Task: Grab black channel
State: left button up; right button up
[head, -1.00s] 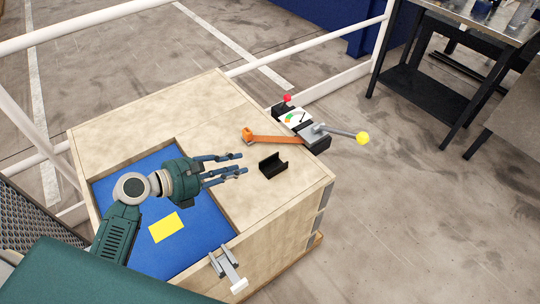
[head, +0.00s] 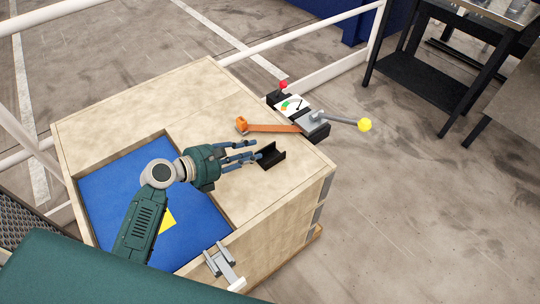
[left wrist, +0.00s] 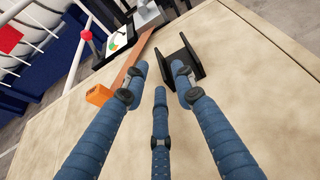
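The black channel (head: 270,156) is a short U-shaped piece lying on the wooden top of the box, near its right side. It also shows in the left wrist view (left wrist: 179,63), just beyond the fingertips. My left gripper (head: 255,153) is open, its blue fingers spread and pointing at the channel's near end. In the left wrist view one fingertip overlaps the channel in the picture; I cannot tell whether it touches. Nothing is held. My right gripper is not in view.
An orange bar (head: 272,128) lies behind the channel, by a grey lever with a yellow knob (head: 364,125) and a red-knobbed panel (head: 284,85). A blue recess (head: 130,205) holds a yellow patch (head: 167,221). A metal latch (head: 224,265) sits at the front edge.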

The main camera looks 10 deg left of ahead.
aim_at(262, 149)
pick_arm(q)
jog(key=x, duration=0.4)
jog(key=shift+s, duration=0.1)
grip_shut()
jog(key=shift+r, duration=0.15)
